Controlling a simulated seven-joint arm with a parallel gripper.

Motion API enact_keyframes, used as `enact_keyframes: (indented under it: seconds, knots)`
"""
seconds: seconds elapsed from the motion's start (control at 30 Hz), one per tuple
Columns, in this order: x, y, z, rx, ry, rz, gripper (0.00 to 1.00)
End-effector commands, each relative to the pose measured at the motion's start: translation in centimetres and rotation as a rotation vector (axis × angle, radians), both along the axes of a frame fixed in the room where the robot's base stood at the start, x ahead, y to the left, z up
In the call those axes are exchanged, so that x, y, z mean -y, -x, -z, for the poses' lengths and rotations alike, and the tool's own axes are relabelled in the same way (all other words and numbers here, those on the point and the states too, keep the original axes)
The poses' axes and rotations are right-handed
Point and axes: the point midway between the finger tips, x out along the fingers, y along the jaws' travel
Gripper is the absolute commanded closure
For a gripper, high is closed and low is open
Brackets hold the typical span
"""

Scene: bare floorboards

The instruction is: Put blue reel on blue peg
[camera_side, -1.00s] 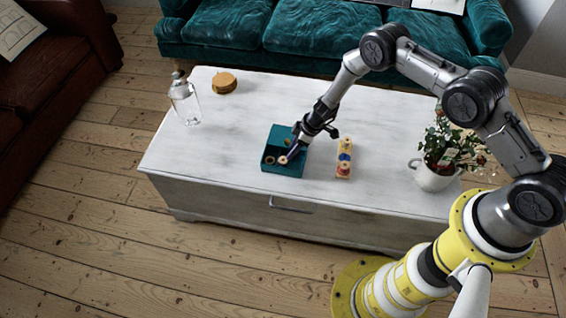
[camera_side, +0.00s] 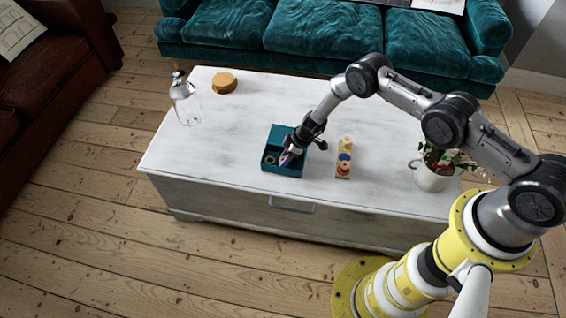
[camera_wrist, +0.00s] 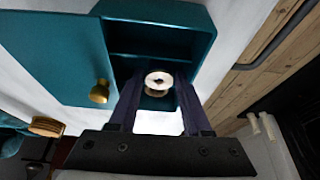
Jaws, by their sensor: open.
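A teal open box (camera_side: 283,171) stands on the white table, and its wall also shows in the wrist view (camera_wrist: 165,12). My gripper (camera_side: 287,160) reaches down into it. In the wrist view my dark fingers (camera_wrist: 162,84) are open, one on either side of a pale reel (camera_wrist: 158,79) with a hole in its middle. I cannot tell its colour marking, or whether the fingers touch it. A wooden peg block (camera_side: 343,171) stands right of the box, with yellow, blue and red parts in a row. The blue part (camera_side: 345,157) is in the middle.
A glass bottle (camera_side: 185,103) and a round wooden piece (camera_side: 224,83) stand at the table's left. The table's middle back is clear.

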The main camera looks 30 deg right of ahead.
Motion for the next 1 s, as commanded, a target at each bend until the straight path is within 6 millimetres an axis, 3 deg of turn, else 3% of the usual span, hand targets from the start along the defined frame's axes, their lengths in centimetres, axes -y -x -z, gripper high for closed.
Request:
enact_keyframes:
  seconds: [0.2, 0.47, 1.0]
  knots:
    - [0.0, -0.1, 0.0, 0.002, 0.000, -0.001, 0.53]
    - [0.0, 0.0, 0.0, 0.001, 0.000, -0.001, 1.00]
    - [0.0, -0.2, -1.1, 0.003, 0.000, 0.000, 1.00]
